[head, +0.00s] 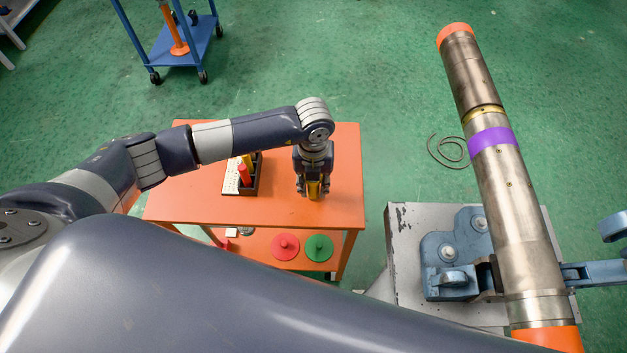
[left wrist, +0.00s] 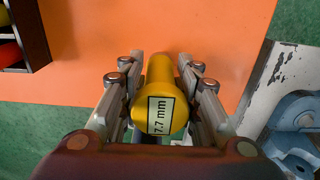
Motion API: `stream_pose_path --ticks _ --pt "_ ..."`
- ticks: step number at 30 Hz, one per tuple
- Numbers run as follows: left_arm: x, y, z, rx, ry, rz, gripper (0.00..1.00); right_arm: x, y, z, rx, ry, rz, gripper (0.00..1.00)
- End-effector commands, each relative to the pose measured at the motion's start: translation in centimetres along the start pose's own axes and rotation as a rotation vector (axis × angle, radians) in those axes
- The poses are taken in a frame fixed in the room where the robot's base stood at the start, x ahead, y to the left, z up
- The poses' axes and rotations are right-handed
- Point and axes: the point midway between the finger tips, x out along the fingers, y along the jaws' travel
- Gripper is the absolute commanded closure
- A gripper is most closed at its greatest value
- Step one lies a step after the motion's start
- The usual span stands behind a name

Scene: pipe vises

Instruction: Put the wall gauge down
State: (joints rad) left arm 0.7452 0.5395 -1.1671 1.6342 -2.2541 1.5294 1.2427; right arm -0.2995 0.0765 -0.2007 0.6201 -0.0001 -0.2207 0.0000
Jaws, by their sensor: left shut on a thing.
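The wall gauge is a yellow, round-ended piece with a label reading 7.7 mm. In the left wrist view the gauge (left wrist: 160,110) lies between my left gripper's fingers (left wrist: 160,85), which are shut on it. In the head view my left gripper (head: 313,188) points down over the orange table (head: 200,200), right of the dark tray, and a bit of the yellow gauge (head: 313,190) shows between the fingers. Whether the gauge's lower end touches the table top I cannot tell. My right gripper is not in view.
A dark tray (head: 256,188) on the table holds a red and a yellow piece. Red (head: 285,246) and green (head: 319,247) discs lie on the lower shelf. A blue vise (head: 452,250) holds a large pipe (head: 505,190) at right. The table top around my gripper is clear.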

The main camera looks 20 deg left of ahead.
Motion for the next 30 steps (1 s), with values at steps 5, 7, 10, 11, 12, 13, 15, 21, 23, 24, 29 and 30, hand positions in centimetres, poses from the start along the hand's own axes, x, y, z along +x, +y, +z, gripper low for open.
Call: stream_pose_path --ticks 5,7,10,11,12,13,15,21,23,24,29,30 --pt "0.6 0.0 0.0 0.000 -0.002 -0.001 0.97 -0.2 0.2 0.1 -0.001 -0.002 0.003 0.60" --pt "0.6 0.0 0.0 0.001 -0.002 -0.001 0.97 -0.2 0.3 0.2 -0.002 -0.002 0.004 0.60" --pt "0.7 0.0 0.0 0.001 -0.002 -0.001 0.97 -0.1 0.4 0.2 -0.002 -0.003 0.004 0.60" --pt "0.8 0.0 0.0 0.001 -0.001 0.000 0.97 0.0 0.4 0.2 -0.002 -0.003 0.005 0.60" --pt "0.9 0.0 0.0 0.001 -0.001 0.000 0.97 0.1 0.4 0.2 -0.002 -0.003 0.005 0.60" --pt "1.0 0.0 0.0 0.000 -0.001 0.000 0.97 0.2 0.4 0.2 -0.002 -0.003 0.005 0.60" --pt "0.8 0.0 0.0 0.000 -0.001 0.000 0.54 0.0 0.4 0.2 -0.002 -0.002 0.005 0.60" --pt "0.8 0.0 0.0 0.000 -0.001 0.000 0.49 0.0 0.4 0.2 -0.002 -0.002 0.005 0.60" --pt "0.8 0.0 0.0 0.000 -0.001 0.000 0.49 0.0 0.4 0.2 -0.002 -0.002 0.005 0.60" --pt "0.8 0.0 0.0 0.000 -0.001 0.000 0.49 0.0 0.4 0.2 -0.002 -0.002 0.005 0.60" --pt "0.3 0.0 0.0 0.001 -0.002 -0.001 0.49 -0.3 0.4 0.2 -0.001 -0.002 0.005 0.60" --pt "-0.1 0.0 0.1 0.001 -0.003 -0.002 0.49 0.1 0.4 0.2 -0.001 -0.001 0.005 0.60"
